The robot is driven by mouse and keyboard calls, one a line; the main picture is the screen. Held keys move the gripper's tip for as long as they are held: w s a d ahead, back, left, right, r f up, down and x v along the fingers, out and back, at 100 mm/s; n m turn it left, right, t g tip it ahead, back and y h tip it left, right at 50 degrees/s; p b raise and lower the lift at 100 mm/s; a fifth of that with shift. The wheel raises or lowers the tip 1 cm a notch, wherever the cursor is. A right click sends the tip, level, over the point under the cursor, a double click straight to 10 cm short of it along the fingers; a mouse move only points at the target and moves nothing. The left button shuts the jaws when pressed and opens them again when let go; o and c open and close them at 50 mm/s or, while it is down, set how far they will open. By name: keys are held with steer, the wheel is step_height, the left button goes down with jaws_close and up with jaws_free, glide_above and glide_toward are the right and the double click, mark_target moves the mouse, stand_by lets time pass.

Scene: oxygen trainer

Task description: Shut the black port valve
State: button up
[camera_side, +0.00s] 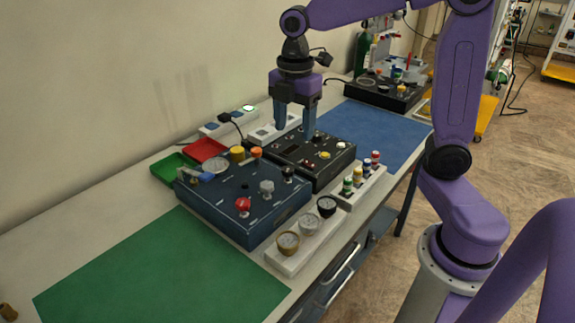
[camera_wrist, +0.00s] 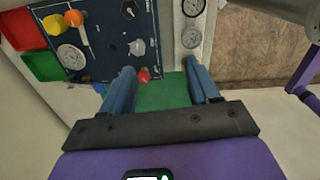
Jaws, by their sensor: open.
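The blue valve panel (camera_side: 215,207) sits on the bench between the green mat and a black box. Near its right edge stands a black knob (camera_side: 288,174), which looks like the black port valve. A grey knob (camera_side: 267,187) and a red knob (camera_side: 243,205) stand in line with it. In the wrist view the black knob (camera_wrist: 129,8) is at the top, above the grey knob (camera_wrist: 137,47) and red knob (camera_wrist: 144,76). My gripper (camera_side: 293,130) is open and empty, pointing down over the black box, apart from the black knob. Its fingers (camera_wrist: 158,68) show nothing held.
The black box (camera_side: 333,164) with small buttons lies beyond the panel. White strips carry gauges (camera_side: 309,224) and colored-capped bottles (camera_side: 357,174) along the front edge. Red (camera_side: 206,149) and green (camera_side: 167,170) trays stand behind. The green mat (camera_side: 165,270) is clear.

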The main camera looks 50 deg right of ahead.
steer(key=r+n, duration=0.1)
steer(key=n, duration=0.1)
glide_above(287, 170)
step_height(287, 170, down, 17)
steer(key=shift+d+f, duration=0.1)
stand_by(0.4)
steer(key=c, duration=1)
